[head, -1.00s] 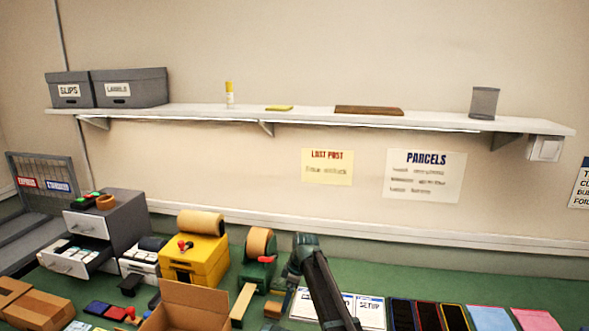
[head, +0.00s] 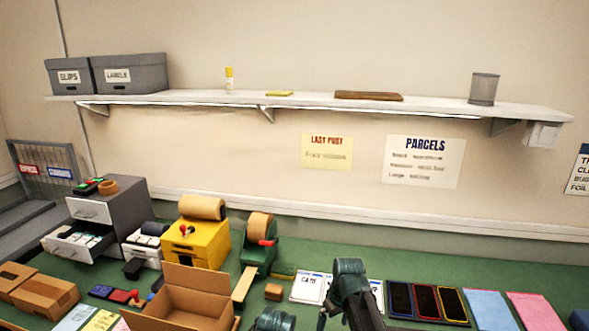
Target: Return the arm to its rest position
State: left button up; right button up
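One of my arms rises from the bottom edge right of centre in the head view, with a dark teal joint at its top in front of the printed sheets. Another dark teal rounded part of mine shows at the bottom edge, left of that arm. I cannot tell which arm these parts belong to. No gripper fingertips can be made out, and nothing is seen held.
An open cardboard box (head: 195,280) stands in front of the yellow dispenser (head: 193,243) and green tape dispenser (head: 259,250). A shelf (head: 330,104) runs above.

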jog(key=s+d+m+h, duration=0.1)
jog(key=s+d+m, duration=0.5)
jog(key=s, duration=0.7)
jog(key=s+a+n+g+h, duration=0.1)
jog(key=s+a+n, duration=0.2)
jog(key=a, duration=0.8)
jog(key=shift+s+n, duration=0.3)
jog(key=shift+s, duration=0.6)
